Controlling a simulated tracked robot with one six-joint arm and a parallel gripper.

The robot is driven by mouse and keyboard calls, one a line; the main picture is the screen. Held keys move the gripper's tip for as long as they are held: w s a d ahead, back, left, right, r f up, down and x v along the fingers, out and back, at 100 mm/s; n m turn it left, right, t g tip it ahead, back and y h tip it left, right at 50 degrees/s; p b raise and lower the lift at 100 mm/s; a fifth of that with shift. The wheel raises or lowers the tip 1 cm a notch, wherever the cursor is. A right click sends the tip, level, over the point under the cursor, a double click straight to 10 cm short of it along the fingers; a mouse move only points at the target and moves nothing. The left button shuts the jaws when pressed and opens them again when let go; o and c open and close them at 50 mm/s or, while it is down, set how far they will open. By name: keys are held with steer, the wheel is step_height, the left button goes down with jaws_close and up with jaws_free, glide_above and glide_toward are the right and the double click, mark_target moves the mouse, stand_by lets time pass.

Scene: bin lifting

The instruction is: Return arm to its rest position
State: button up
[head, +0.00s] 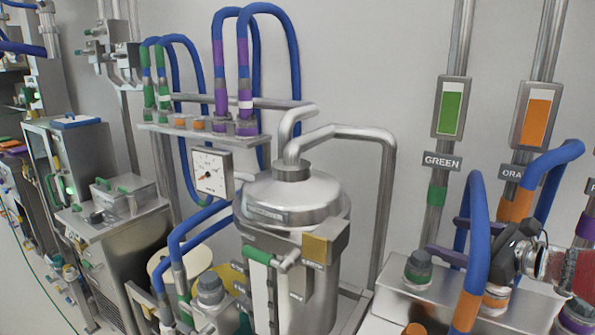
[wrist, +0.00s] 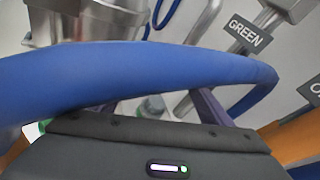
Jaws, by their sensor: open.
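My gripper (head: 442,237) is at the right of the head view, with its two purple fingers apart and pointing left above a steel manifold block. A thick blue hose (head: 478,232) with an orange cuff stands upright across the fingers. In the wrist view the hose (wrist: 140,75) arches across the picture, close to the camera, and hides most of the fingers. Parts of the purple fingers (wrist: 213,107) show below it, set apart. I cannot tell whether the hose touches the gripper. My dark wrist and reddish arm come in from the right edge.
The steel manifold (head: 400,288) with capped ports lies under the gripper. A steel tank (head: 297,205) stands left of it. Vertical pipes labelled GREEN (head: 443,161) and orange rise behind. Another blue hose (head: 552,165) loops close behind.

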steer(key=s+a+f+n+g, duration=0.35)
steer(key=s+a+n, duration=0.3)
steer(key=a, duration=0.35)
steer(key=s+a+f+n+g, duration=0.3)
steer(key=s+a+n+g, duration=0.15)
steer(key=a+n, duration=0.4)
steer(key=s+a+f+n+h, duration=0.1)
steer(key=s+f+n+h, duration=0.1)
steer(key=s+n, duration=0.4)
steer(key=s+a+f+n+h, duration=0.2)
steer(key=s+n+h, duration=0.2)
steer(key=s+n, duration=0.2)
steer(key=shift+s, duration=0.8)
steer(key=shift+a, duration=0.1)
